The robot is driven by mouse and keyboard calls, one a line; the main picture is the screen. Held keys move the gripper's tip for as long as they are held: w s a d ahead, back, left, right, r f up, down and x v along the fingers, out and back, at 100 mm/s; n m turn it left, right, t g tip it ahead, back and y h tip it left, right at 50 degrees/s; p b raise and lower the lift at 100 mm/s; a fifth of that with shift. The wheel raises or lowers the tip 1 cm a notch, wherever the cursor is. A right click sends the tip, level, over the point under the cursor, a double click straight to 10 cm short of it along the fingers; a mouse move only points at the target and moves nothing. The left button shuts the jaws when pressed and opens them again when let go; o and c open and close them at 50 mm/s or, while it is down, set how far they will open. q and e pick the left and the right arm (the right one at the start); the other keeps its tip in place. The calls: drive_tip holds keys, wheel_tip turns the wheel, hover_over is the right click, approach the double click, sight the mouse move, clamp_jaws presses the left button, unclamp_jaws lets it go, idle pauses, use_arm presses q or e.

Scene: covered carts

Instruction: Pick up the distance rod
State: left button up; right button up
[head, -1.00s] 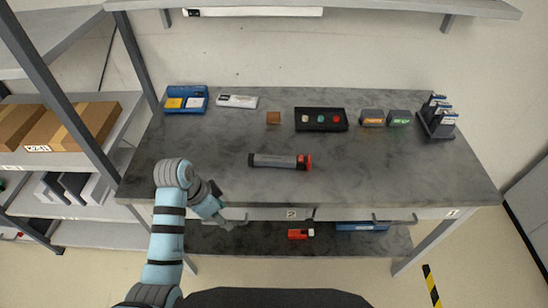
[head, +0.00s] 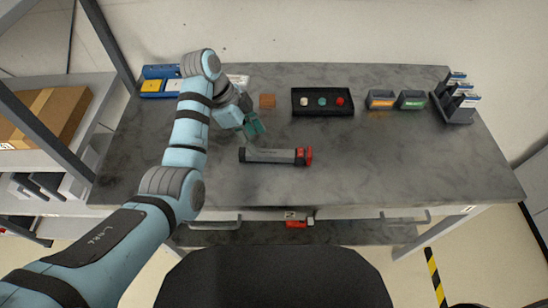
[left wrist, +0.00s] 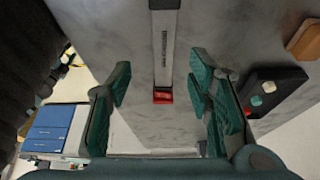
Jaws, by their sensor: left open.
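The distance rod (head: 272,155), a grey bar with a dark left end and a red right end, lies flat on the marbled grey table (head: 400,165). My left gripper (head: 254,133) is open and empty, just behind and above the rod's left half. In the left wrist view, the rod (left wrist: 164,50) shows between and beyond the green fingers of my left gripper (left wrist: 160,90), its red end towards the gripper. The fingers are apart from it. My right gripper is not in view.
Behind the rod are a small brown block (head: 267,101) and a black tray with buttons (head: 322,113). Two small bins (head: 396,100) and a dark rack (head: 458,110) stand further right. A blue tray (head: 152,92) is at back left. The table right of the rod is clear.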

sight(264, 153)
use_arm(q)
drive_tip(key=shift+s+d+f, duration=0.15)
drive_tip(key=shift+d+f, duration=0.15)
drive_tip(key=shift+f, duration=0.15)
drive_tip(key=shift+s+d+f, duration=0.15)
drive_tip(key=shift+d+f, duration=0.1)
drive_tip(key=shift+f, duration=0.2)
drive_tip(key=f, duration=0.1)
drive_tip(key=w+d+f, duration=0.1)
drive_tip(key=f, duration=0.3)
drive_tip(key=shift+w+d+b, duration=0.15)
drive_tip(key=shift+w+b, duration=0.05)
drive_tip(key=shift+b, duration=0.15)
drive_tip(key=shift+d+f, duration=0.1)
drive_tip(key=shift+f, duration=0.15)
drive_tip(key=shift+s+r, duration=0.2)
drive_tip(key=shift+s, duration=0.05)
drive_tip(key=shift+c, duration=0.2)
drive_tip(key=shift+s, duration=0.1)
drive_tip(key=c, duration=0.3)
clamp_jaws()
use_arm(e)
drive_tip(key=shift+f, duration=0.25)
